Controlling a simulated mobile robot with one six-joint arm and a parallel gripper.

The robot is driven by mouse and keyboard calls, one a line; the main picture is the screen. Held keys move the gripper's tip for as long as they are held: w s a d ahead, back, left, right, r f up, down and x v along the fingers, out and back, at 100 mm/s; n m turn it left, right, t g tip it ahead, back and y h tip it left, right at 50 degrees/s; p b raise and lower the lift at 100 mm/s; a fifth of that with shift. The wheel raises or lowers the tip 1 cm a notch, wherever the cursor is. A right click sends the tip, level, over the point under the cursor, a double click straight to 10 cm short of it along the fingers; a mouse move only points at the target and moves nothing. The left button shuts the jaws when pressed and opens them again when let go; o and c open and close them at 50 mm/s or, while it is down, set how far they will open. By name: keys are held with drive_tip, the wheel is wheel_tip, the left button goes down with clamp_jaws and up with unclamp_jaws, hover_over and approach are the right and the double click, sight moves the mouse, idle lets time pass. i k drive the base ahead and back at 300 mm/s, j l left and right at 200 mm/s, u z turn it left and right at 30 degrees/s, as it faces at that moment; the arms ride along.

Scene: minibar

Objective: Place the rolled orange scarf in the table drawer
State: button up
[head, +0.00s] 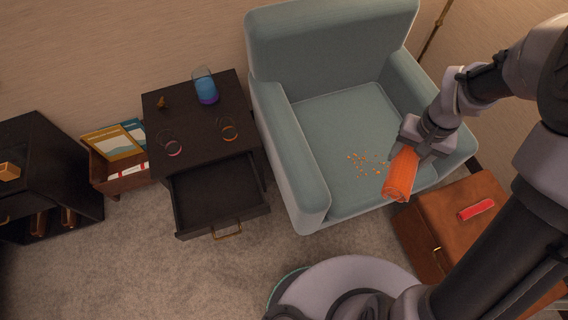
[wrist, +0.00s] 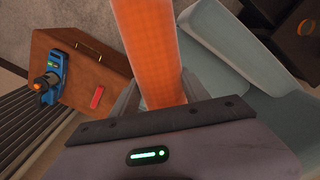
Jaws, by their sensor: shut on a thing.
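The rolled orange scarf (head: 400,174) is held in my gripper (head: 418,150) above the front right part of the armchair. In the wrist view the scarf (wrist: 150,45) runs up between the fingers of my gripper (wrist: 158,90), which are shut on it. The table drawer (head: 218,195) is pulled open at the front of the dark side table (head: 195,120), left of the armchair. The drawer's inside looks empty. My gripper is well to the right of the drawer, with the chair between them.
A teal armchair (head: 345,125) with orange bits on its seat stands between. A brown case (head: 430,215) with a red item (head: 477,209) is at right. A blue jar (head: 205,88) and two ring-like items stand on the table. A magazine box (head: 125,180) is left.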

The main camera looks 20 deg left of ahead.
sight(219, 198)
drive_tip(key=k+j+z, duration=0.15)
drive_tip(key=j, duration=0.35)
drive_tip(key=k+j+z, duration=0.15)
drive_tip(key=j, duration=0.35)
drive_tip(key=k+j+z, duration=0.15)
drive_tip(key=j, duration=0.3)
drive_tip(key=k+j+z, duration=0.35)
drive_tip(key=k+j, duration=0.25)
drive_tip(key=j, duration=0.2)
drive_tip(key=k+j+z, duration=0.1)
drive_tip(key=j, duration=0.45)
